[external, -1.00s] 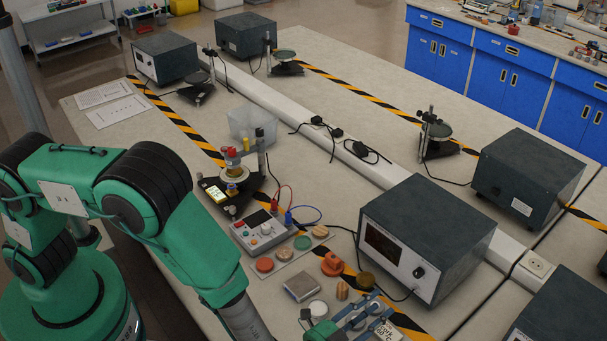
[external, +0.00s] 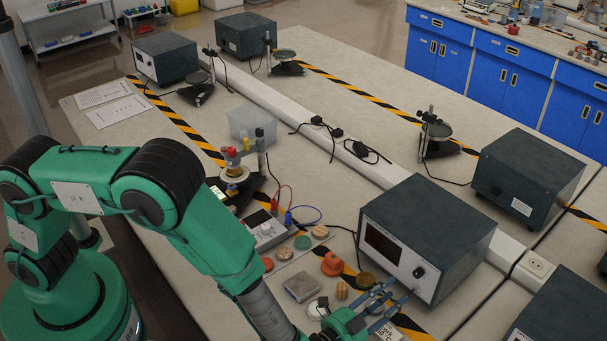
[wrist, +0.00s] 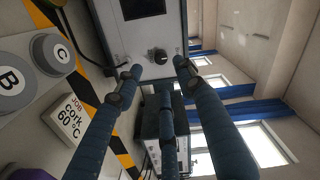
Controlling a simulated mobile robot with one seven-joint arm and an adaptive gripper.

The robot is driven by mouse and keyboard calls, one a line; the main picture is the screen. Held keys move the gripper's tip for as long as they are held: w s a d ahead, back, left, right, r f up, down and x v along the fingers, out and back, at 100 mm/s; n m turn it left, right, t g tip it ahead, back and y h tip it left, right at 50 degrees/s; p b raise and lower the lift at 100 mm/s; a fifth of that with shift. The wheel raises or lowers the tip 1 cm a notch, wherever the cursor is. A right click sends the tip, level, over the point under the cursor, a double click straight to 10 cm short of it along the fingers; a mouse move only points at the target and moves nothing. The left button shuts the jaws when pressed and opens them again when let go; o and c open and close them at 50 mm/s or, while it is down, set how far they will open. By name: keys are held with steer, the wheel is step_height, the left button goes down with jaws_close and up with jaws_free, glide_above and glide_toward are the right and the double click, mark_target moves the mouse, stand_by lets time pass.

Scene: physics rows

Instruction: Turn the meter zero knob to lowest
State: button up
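The dark box (external: 425,238) at right has a light front panel with a display and a black round knob (external: 418,272). The knob also shows in the wrist view (wrist: 160,56), beyond my fingertips. A smaller grey meter box (external: 262,230) with a dark screen and small knobs stands further left, partly hidden by my arm. Which knob is the meter zero knob cannot be read from labels. My gripper (external: 388,291) is low in front of the dark box. Its blue fingers (wrist: 158,75) are spread apart, empty, and appear clear of the knob.
Several small discs and blocks, including an orange piece (external: 332,264) and a silver block (external: 301,287), lie left of my gripper. A clear bin (external: 252,122) stands further back.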

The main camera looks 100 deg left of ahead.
mark_target(415, 276)
steer(key=b+x, duration=0.1)
steer(key=x, duration=0.7)
steer(key=shift+w+a+f, duration=0.1)
jaws_close()
